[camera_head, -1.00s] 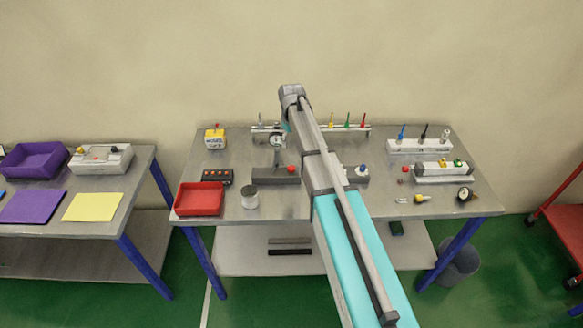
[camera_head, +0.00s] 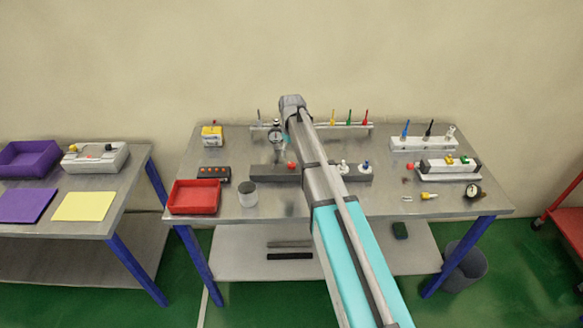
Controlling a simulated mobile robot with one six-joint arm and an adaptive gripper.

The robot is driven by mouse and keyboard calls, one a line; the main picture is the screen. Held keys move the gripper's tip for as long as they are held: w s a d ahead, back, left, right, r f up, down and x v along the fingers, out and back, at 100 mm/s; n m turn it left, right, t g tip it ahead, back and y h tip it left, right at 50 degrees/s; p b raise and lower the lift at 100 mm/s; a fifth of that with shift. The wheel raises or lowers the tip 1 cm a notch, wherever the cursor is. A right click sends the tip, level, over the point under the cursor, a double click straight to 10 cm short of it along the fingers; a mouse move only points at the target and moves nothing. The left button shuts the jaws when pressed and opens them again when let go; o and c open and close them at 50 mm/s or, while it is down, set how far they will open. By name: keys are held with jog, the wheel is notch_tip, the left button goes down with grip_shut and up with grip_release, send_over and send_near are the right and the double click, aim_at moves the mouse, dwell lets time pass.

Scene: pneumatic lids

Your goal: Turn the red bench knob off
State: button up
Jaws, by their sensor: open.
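A small round red knob (camera_head: 292,165) sits at the right end of a dark grey block (camera_head: 268,179) on the middle bench, just left of my arm. A round gauge on a stand rises from this block. A second small red piece (camera_head: 408,166) lies at the left of a white-and-black block on the right side of the bench; I cannot tell its kind. My arm reaches across the bench from the lower right, with its far joint above the back rail. The knob's turned position is too small to read.
Small valves (camera_head: 343,168) stand right of my arm. The bench's front middle is mostly clear.

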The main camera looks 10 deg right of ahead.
aim_at(291, 164)
jog(key=shift+f+b, duration=2.65)
jog(key=shift+f, duration=0.3)
grip_shut()
